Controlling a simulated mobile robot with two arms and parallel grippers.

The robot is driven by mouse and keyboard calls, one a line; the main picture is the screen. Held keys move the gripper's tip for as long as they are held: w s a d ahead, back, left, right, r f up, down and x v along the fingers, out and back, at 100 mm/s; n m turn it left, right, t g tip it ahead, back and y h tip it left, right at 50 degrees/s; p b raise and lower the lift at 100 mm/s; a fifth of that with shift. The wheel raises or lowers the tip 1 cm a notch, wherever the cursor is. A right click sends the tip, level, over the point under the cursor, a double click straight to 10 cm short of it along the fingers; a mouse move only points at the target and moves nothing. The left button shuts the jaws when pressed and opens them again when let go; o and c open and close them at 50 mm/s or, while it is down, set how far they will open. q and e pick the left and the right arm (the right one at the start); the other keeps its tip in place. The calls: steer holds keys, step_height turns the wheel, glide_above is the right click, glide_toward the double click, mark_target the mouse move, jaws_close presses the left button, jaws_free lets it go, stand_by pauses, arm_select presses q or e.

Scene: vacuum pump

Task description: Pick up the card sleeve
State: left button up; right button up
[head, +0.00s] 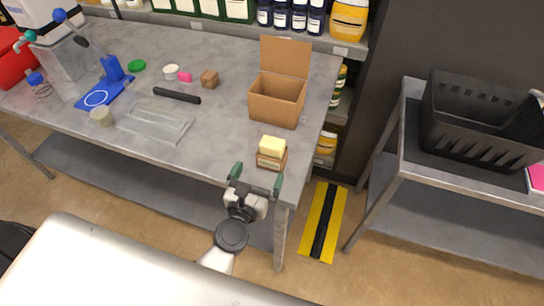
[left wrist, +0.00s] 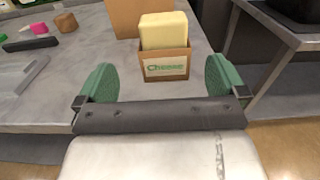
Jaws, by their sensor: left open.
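The brown card sleeve (head: 270,161) stands near the front right corner of the grey table, with a pale yellow block (head: 272,144) sticking out of its top. In the left wrist view, the sleeve (left wrist: 166,66) shows a white label with green lettering that looks like "Cheese", and the yellow block (left wrist: 164,30) rises above it. My left gripper (head: 257,179) is open and empty, just in front of the sleeve at the table's front edge. In the left wrist view, its green fingers (left wrist: 160,80) are spread wider than the sleeve, one to each side. My right gripper is not in view.
An open cardboard box (head: 275,107) stands behind the sleeve. A clear flat tray (head: 155,124), a black bar (head: 177,95) and a small brown block (head: 210,79) lie to the left. A black crate (head: 470,140) sits on another table at right.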

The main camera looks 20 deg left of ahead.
mark_target(269, 157)
arm_select(q)
steer(key=w, duration=0.4)
steer(key=shift+d+p, duration=0.1)
steer(key=shift+p, duration=0.3)
steer(key=w, duration=0.4)
steer(key=w+f+p, duration=0.1)
steer(key=shift+w+d, duration=0.25)
steer(key=shift+w, duration=0.15)
steer(key=shift+s, duration=0.15)
steer(key=shift+c, duration=0.8)
steer(key=shift+r, duration=0.1)
steer(key=c, duration=0.7)
